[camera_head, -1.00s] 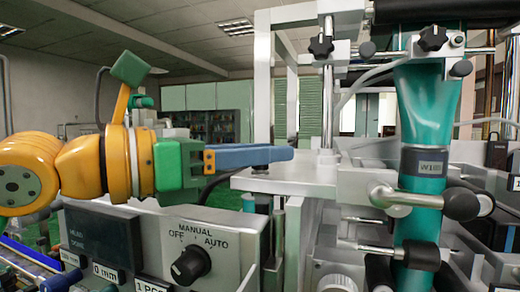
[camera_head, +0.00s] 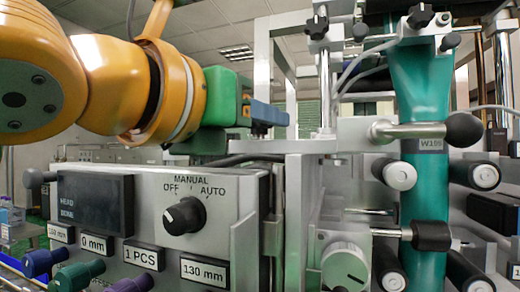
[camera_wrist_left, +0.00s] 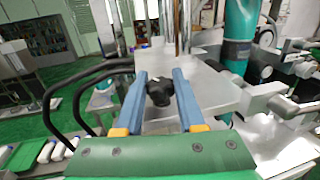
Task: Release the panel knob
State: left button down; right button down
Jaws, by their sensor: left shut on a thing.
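The black lobed panel knob (camera_wrist_left: 159,92) sits between the two blue fingers of my left gripper (camera_wrist_left: 160,84) in the left wrist view. The gripper is shut on it. In the head view my left gripper (camera_head: 268,113) reaches in from the upper left, above the right end of the control panel. The knob shows there only as a small dark shape (camera_head: 260,129) beneath the blue fingers, mostly hidden. My right gripper is in neither view.
The grey control panel (camera_head: 225,236) carries a black MANUAL/OFF/AUTO selector (camera_head: 185,215), a dark display (camera_head: 95,200) and coloured knobs. To the right stand a teal sleeve tube (camera_head: 425,95) and several clamp rods with black knobs. A metal plate (camera_wrist_left: 222,92) lies beside the fingers.

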pick_arm(q)
jog(key=n+t+y, duration=0.1)
jog(key=y, duration=0.1)
jog(key=shift+n+y+b, duration=0.3)
jog(key=shift+n, duration=0.1)
jog(key=n+y, duration=0.1)
jog(key=y, duration=0.1)
jog(key=shift+r+n+t+y, duration=0.1)
jog(key=shift+n+t+y, duration=0.3)
jog(key=n+y+p, duration=0.1)
jog(key=n+y, duration=0.1)
jog(key=y, duration=0.1)
jog(key=shift+r+y, duration=0.15)
jog(key=shift+y, duration=0.25)
jog(key=shift+n+y+p, duration=0.9)
jog(key=shift+n+y, duration=0.4)
jog(key=shift+y, duration=0.4)
jog(key=shift+n+y, duration=0.3)
jog(key=c, duration=0.5)
grip_release()
jog(key=shift+f, duration=0.2)
